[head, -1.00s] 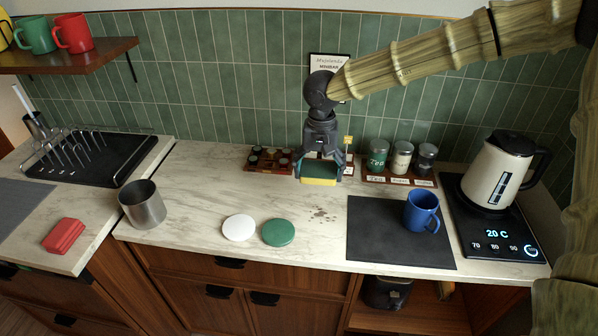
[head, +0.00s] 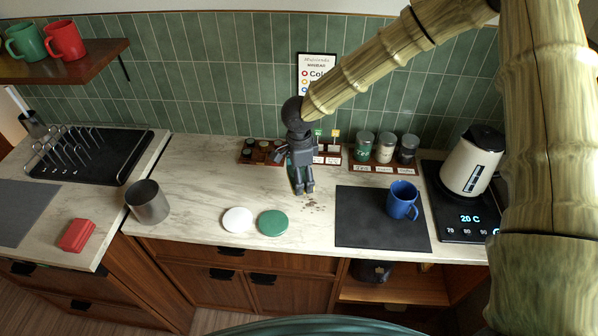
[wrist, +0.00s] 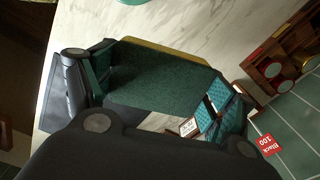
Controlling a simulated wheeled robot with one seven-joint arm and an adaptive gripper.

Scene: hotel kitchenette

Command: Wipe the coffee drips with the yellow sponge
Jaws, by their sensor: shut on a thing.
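My gripper (head: 303,188) is shut on the yellow sponge (wrist: 165,75). In the wrist view, the sponge's dark green face and a thin yellow edge show between the two teal-padded fingers. In the head view the gripper points down low over the counter, and the sponge is mostly hidden by the fingers. The brown coffee drips (head: 314,204) lie on the marble counter just right of and in front of the fingertips. I cannot tell whether the sponge touches the counter.
A dark mat (head: 365,232) with a blue mug (head: 402,200) lies right of the drips. A white coaster (head: 237,220) and a green coaster (head: 273,223) lie front left. Behind are canisters (head: 386,147) and a small wooden rack (head: 258,151). A kettle (head: 470,162) stands right.

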